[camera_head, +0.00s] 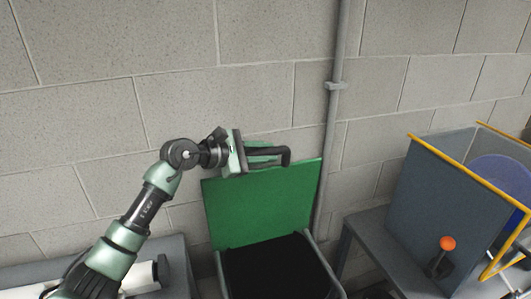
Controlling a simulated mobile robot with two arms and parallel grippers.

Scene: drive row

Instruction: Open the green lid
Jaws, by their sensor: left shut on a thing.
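The green lid (262,205) stands raised, nearly upright, at the back of a grey bin (220,275) with a dark open inside. A dark handle (286,155) shows at the lid's top edge. My left gripper (262,154) is at this top edge, shut on the handle; its exact contact is partly hidden by the fingers. My left arm comes in from the lower left. My right gripper is not in view.
A grey block wall with a vertical pipe (333,130) stands close behind the lid. At right, a table (372,235) bears a grey box with yellow edges (435,190) and an orange-knobbed lever (447,243). Another grey surface (178,265) is at left.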

